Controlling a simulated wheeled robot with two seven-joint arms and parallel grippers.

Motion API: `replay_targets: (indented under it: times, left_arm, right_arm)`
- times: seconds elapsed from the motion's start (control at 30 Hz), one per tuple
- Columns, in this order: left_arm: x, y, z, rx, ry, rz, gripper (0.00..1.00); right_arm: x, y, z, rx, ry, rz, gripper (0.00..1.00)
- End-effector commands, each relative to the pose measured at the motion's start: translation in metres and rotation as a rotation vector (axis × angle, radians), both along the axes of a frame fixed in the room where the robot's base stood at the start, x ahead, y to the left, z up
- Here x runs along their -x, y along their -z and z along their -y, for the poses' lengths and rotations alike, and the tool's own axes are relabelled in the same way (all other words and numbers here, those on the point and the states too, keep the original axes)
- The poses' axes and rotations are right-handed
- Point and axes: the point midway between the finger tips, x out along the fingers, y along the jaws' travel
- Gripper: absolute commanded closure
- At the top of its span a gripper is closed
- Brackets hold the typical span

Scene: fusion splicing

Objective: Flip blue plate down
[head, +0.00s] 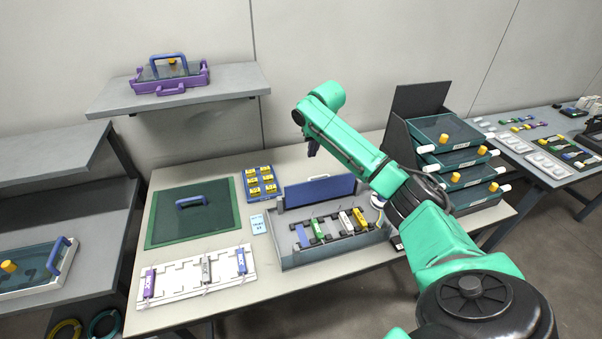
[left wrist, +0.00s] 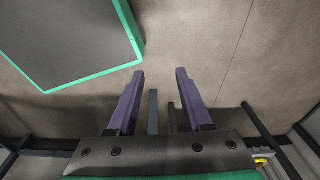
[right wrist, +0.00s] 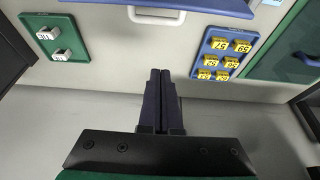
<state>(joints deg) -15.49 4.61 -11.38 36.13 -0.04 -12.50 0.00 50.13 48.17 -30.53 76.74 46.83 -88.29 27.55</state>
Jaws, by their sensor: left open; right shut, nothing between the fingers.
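The blue plate (head: 318,191) stands raised along the back edge of the grey tray box (head: 290,258). A blue edge that looks like the same plate (right wrist: 215,5) shows at the top of the right wrist view. My right gripper (head: 312,149) is above and behind the plate, apart from it, pointing down. In the right wrist view its fingers (right wrist: 160,72) are shut together with nothing between them. My left gripper (left wrist: 160,72) is open and empty in the left wrist view and is not seen in the head view.
The tray box holds several coloured parts. A blue tray of yellow blocks (head: 262,184), a green mat (head: 165,225) and a white rack (head: 180,290) lie left of it. A dark drawer stand (head: 405,120) is to its right. A green-edged panel (left wrist: 80,40) is near my left gripper.

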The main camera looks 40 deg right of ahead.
Motion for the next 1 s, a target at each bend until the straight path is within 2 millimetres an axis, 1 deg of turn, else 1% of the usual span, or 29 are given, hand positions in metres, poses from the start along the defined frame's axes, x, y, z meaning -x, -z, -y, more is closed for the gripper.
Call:
replay_targets:
  times: [0.07, 0.13, 0.2, 0.3, 0.37, 0.47, 0.6, 0.67, 0.77, 0.8, 0.93, 0.97, 1.0]
  left_arm:
    - [-0.001, -0.002, 0.000, 0.000, 0.000, 0.002, 0.50]
    - [0.010, -0.002, 0.000, 0.000, 0.000, -0.015, 0.50]
    - [0.029, -0.001, -0.001, -0.003, 0.000, -0.044, 0.50]
    - [0.049, 0.000, -0.002, -0.005, 0.001, -0.078, 0.50]
    - [0.053, -0.001, -0.002, -0.005, 0.001, -0.084, 0.50]
    - [0.046, -0.005, -0.002, -0.005, 0.001, -0.073, 0.50]
    - [0.019, -0.011, 0.000, 0.000, 0.002, -0.029, 0.50]
    - [0.013, -0.011, 0.001, 0.001, 0.002, -0.018, 0.50]
    - [0.014, -0.011, 0.001, 0.000, 0.002, -0.021, 0.50]
    - [0.017, -0.008, 0.000, 0.001, 0.002, -0.025, 0.50]
    - [0.026, -0.005, 0.000, -0.001, 0.001, -0.040, 0.50]
    - [0.028, -0.007, 0.000, -0.001, 0.001, -0.042, 0.50]
    - [0.029, -0.015, 0.000, -0.001, 0.001, -0.046, 0.50]
  right_arm:
    - [0.000, -0.003, 0.000, 0.000, 0.001, 0.002, 1.00]
    - [0.000, -0.003, 0.000, 0.001, 0.000, 0.002, 1.00]
    - [0.000, -0.003, 0.000, 0.001, -0.001, 0.001, 1.00]
    - [-0.001, -0.001, 0.000, 0.000, -0.002, 0.001, 1.00]
    - [-0.003, 0.003, 0.000, -0.001, -0.001, -0.001, 1.00]
    - [-0.007, 0.017, 0.002, -0.001, -0.002, -0.003, 1.00]
    - [-0.017, 0.043, 0.005, -0.001, -0.002, -0.002, 1.00]
    - [-0.021, 0.054, 0.006, -0.002, -0.002, -0.001, 1.00]
    - [-0.026, 0.069, 0.009, 0.001, -0.002, 0.000, 1.00]
    - [-0.029, 0.076, 0.009, -0.002, -0.002, 0.000, 1.00]
    - [-0.034, 0.091, 0.011, 0.001, -0.002, 0.001, 1.00]
    - [-0.034, 0.091, 0.012, 0.002, -0.002, 0.000, 1.00]
    - [-0.030, 0.086, 0.011, 0.004, -0.005, 0.001, 1.00]
